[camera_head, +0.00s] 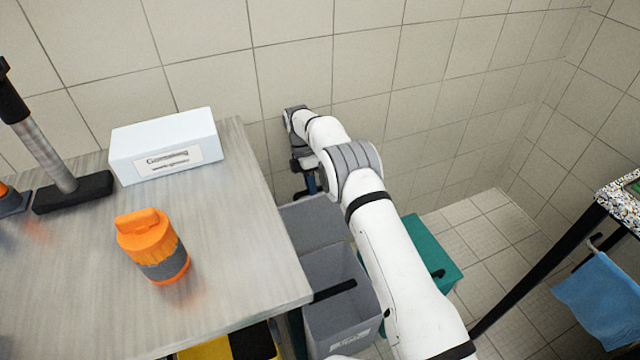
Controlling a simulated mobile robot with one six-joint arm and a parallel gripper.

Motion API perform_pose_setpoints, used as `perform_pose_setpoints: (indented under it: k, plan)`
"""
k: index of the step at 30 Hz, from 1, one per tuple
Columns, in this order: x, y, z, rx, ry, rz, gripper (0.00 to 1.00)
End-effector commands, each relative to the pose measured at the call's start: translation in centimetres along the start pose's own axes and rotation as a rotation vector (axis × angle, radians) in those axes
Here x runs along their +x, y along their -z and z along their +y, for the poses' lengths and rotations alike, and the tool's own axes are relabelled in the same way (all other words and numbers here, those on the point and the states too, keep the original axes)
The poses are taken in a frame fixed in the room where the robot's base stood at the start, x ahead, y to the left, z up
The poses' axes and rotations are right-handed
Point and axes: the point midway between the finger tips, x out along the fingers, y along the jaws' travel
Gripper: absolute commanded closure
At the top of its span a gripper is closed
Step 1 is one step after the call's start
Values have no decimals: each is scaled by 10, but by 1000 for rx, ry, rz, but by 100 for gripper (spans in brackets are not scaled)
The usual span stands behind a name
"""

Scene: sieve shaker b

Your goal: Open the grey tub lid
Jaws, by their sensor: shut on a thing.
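The grey tub (352,318) stands on the floor beside the table, with a pale label on its front. Its grey lid (312,222) is raised at the back of the tub, and part of the tub's inside shows. My gripper (309,185) is at the upper edge of the raised lid, shut on it. The fingertips are small and partly hidden by my arm, so the exact grip is unclear. My white arm also hides the tub's right side.
The table (230,290) is close on the left, with an orange-and-grey bottle (155,248), a white box (165,145) and a black-based stand (72,192). A teal box (430,255) is right of the tub. The tiled wall is close behind; a blue cloth (600,300) hangs at right.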

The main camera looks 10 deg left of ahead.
Motion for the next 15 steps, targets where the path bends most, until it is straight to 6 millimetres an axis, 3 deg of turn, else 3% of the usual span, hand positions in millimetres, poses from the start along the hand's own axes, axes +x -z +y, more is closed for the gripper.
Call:
perform_pose_setpoints:
  k: [1, 12, 13, 15]
  plan:
    - [8, 2, 1, -3, 11, 1, 100]
    - [9, -6, 1, 9, 14, 10, 100]
    - [9, -7, 1, 10, 14, 10, 83]
    - [9, -8, 1, 12, 14, 10, 78]
